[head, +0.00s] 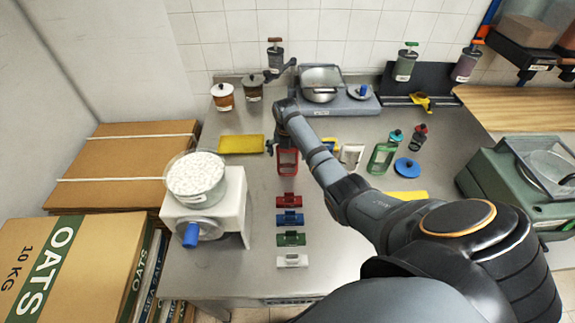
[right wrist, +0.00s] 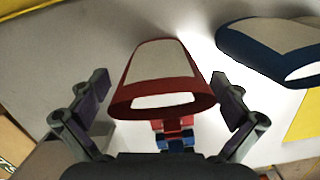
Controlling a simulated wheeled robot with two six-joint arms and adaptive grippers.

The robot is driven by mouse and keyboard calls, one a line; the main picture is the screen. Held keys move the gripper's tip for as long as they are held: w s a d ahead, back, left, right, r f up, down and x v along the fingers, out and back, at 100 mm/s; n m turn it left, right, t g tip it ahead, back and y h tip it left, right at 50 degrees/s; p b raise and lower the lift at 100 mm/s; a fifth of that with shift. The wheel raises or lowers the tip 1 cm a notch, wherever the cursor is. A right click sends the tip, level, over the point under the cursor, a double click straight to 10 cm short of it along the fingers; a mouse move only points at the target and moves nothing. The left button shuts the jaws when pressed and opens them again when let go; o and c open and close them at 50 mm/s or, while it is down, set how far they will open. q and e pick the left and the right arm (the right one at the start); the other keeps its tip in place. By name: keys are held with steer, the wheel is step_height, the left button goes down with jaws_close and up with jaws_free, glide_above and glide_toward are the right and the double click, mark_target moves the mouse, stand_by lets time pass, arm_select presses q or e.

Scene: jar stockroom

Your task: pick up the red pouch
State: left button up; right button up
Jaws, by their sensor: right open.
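The red pouch (head: 288,167) stands on the steel counter, left of the middle in the head view. It has a pale front panel and a red rim. My right gripper (head: 284,146) is over it at the end of the arm, partly hidden by my own wrist. In the right wrist view the red pouch (right wrist: 160,75) lies between the two fingers of my right gripper (right wrist: 160,92). The fingers are spread, with a gap on each side of the pouch. My left gripper is not in view.
A blue pouch (right wrist: 272,48) is close on the right in the wrist view. A white pouch (head: 351,155) and a green pouch (head: 381,157) stand further right. Red (head: 288,200), blue (head: 289,218), green (head: 291,239) and white (head: 292,261) clips line the counter in front. A scale (head: 232,205) stands left.

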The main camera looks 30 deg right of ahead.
steer(key=shift+w+d+f, duration=0.1)
steer(key=shift+f, duration=0.85)
steer(key=c, duration=1.1)
steer(key=shift+c, duration=0.3)
